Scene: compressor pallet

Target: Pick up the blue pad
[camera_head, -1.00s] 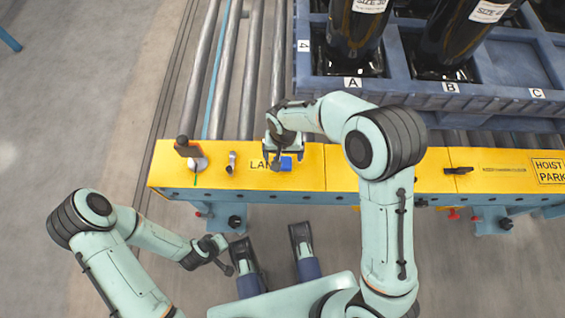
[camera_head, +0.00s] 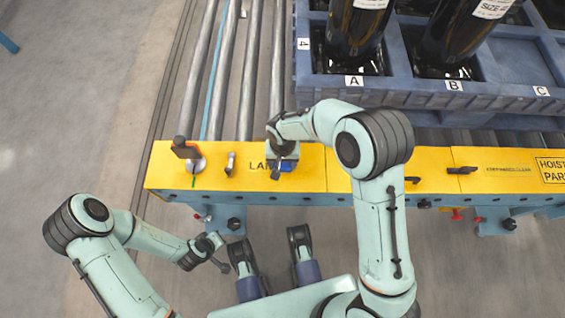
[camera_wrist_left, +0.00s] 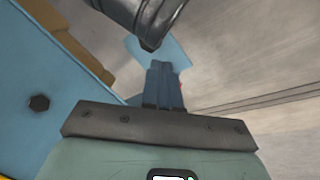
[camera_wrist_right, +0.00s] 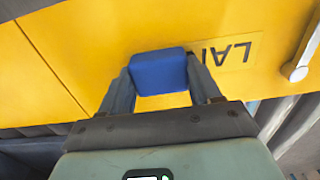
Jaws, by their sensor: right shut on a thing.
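The blue pad (camera_head: 287,167) is a small block at the yellow beam, right of the printed "LA" letters. In the right wrist view the pad (camera_wrist_right: 158,72) sits between both fingertips, one on each side. My right gripper (camera_head: 279,168) points down and is shut on the pad. I cannot tell whether the pad still touches the yellow surface. The arm partly hides the pad in the head view. My left gripper (camera_head: 224,265) is low at the left, off the beam. Its fingers (camera_wrist_left: 165,82) are together and empty in the left wrist view.
The yellow beam (camera_head: 220,185) carries a dark-handled lever (camera_head: 186,150) and a small metal latch (camera_head: 230,163) left of the pad. Rollers (camera_head: 228,75) lie behind. A blue pallet (camera_head: 430,95) with dark compressors (camera_head: 355,35) stands at the back right.

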